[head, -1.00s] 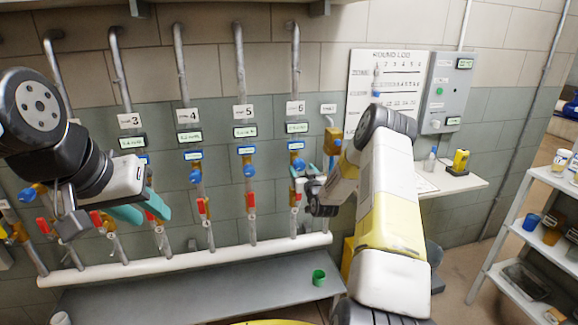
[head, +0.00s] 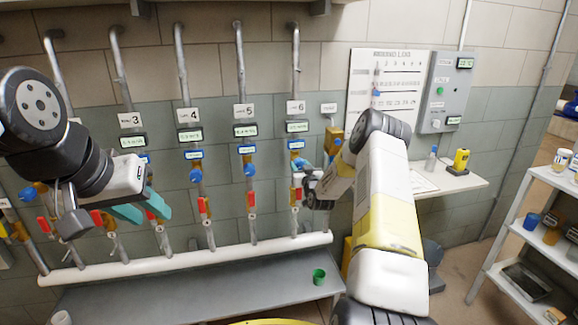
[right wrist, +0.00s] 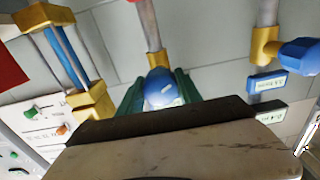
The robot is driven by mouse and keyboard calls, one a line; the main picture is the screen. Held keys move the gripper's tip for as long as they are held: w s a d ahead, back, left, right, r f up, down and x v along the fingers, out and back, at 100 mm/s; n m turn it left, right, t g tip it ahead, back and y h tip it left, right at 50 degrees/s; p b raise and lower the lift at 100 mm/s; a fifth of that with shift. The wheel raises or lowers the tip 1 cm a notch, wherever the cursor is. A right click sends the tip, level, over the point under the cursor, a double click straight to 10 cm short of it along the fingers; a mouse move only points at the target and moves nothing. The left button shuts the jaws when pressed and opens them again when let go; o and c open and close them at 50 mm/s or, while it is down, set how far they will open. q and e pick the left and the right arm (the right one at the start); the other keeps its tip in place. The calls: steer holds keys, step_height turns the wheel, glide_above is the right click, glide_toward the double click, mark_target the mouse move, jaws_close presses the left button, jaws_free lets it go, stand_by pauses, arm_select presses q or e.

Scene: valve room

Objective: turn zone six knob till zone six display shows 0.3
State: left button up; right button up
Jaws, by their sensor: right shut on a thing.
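The zone six knob (right wrist: 160,88) is blue and shows between the green fingers of my right gripper (right wrist: 158,95) in the right wrist view, which is shut on it. In the head view this gripper (head: 304,178) is at the pipe under the "6" sign (head: 296,107), and its fingers are mostly hidden by my wrist. The zone six display (head: 297,127) is just below that sign; its digits are too small to read. My left gripper (head: 142,208), with teal fingers apart, is open and empty in front of the left pipes.
Neighbouring pipes carry similar blue knobs, such as zone five's (head: 249,169), and red-handled valves. A grey bench (head: 215,285) with a green cup (head: 319,276) runs below. A wall shelf (head: 455,183) and a rack (head: 505,235) stand right.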

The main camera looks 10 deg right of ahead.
steer(key=m, duration=0.3)
steer(key=shift+m, duration=0.4)
steer(key=m, duration=0.4)
steer(key=shift+m, duration=0.3)
stand_by(0.3)
steer(key=o, duration=1.4)
steer(key=shift+c, duration=0.2)
